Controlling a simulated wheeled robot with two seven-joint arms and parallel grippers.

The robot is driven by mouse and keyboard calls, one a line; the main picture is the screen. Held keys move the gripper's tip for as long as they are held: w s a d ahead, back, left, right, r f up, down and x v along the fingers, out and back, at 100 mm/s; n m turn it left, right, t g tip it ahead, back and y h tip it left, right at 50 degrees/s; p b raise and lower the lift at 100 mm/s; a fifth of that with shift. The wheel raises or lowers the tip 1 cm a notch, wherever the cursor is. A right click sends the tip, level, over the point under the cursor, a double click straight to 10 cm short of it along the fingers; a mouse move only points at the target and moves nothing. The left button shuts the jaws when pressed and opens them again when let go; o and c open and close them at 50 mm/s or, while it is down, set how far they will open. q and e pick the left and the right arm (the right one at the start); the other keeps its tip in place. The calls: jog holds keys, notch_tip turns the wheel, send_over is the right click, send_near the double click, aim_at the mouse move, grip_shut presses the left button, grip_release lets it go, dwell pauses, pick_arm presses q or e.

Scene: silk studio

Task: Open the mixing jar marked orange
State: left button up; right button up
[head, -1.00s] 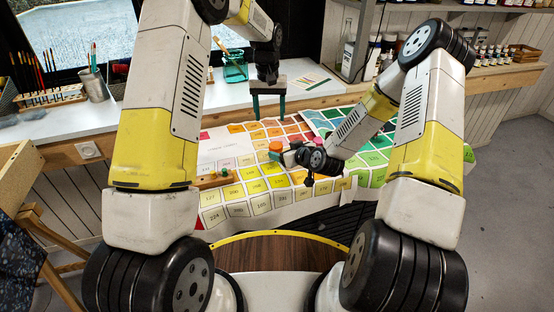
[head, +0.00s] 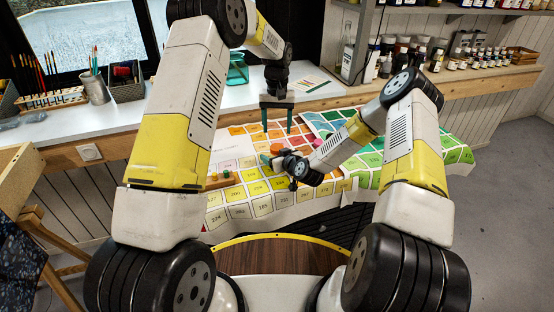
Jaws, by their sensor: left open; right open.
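A small jar with an orange-red top (head: 276,148) stands on the numbered colour chart in the head view; any marking is too small to read. My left gripper (head: 277,131) points down with its two fingers apart and empty, just above and behind the jar in the picture. My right gripper (head: 268,160) comes in low from the right at the jar's near side, its fingers pointing left. The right gripper is open; its fingers partly hide the jar's lower body, and I cannot tell whether they touch it.
The colour chart (head: 240,211) covers the table's front. A small wooden rack with coloured pieces (head: 221,180) lies left of the jar.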

jog(key=shift+w+a+f, duration=0.1)
jog(key=shift+w+a, duration=0.05)
jog(key=shift+w, duration=0.05)
grip_shut()
dwell(0.3)
